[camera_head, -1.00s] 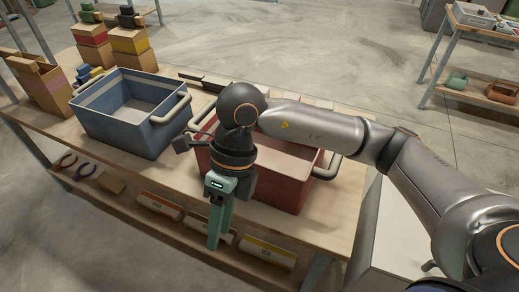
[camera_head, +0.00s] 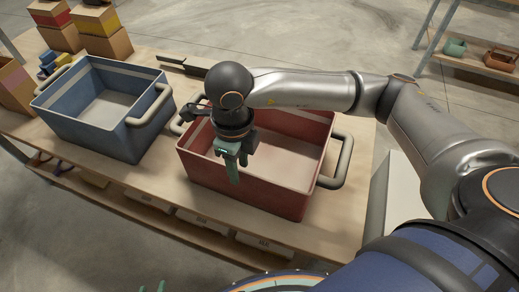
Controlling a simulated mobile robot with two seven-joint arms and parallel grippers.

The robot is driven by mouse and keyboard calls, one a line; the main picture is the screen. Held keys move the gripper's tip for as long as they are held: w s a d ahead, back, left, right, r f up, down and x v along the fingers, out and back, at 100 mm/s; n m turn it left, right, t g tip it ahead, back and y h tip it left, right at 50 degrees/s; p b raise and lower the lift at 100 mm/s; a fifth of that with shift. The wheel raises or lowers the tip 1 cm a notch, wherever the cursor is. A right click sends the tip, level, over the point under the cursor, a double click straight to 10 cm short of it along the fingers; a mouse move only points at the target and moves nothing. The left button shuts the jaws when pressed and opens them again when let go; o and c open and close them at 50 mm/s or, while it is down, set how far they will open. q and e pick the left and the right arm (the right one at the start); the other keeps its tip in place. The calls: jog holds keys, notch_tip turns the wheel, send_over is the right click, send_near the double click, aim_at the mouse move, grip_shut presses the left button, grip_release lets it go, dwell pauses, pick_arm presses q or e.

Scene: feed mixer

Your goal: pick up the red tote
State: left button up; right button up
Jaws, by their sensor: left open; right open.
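The red tote (camera_head: 255,191) stands upright on the wooden table, right of the blue tote. Its grey right handle (camera_head: 343,165) is clear; its left handle (camera_head: 184,120) is partly hidden by my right arm's wrist. My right gripper (camera_head: 233,168) points down, open and empty, in front of the tote's left part; I cannot tell its height over the rim. My arm hides part of the tote's back rim. Only the green fingertips of my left gripper (camera_head: 151,287) show at the bottom edge, apart, well away from the tote.
A blue tote (camera_head: 92,132) stands close to the left of the red one. Boxes (camera_head: 107,43) stand on the table's back left. A shelf rack (camera_head: 490,65) stands at the upper right. A lower shelf under the table (camera_head: 150,205) holds several boxes.

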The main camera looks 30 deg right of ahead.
jog(key=shift+a+f+p, duration=0.15)
jog(key=shift+f+p, duration=0.4)
jog(key=shift+f, duration=2.5)
jog(key=shift+c, duration=0.4)
grip_shut()
jog(key=shift+w+r, duration=0.1)
jog(key=shift+w, duration=0.05)
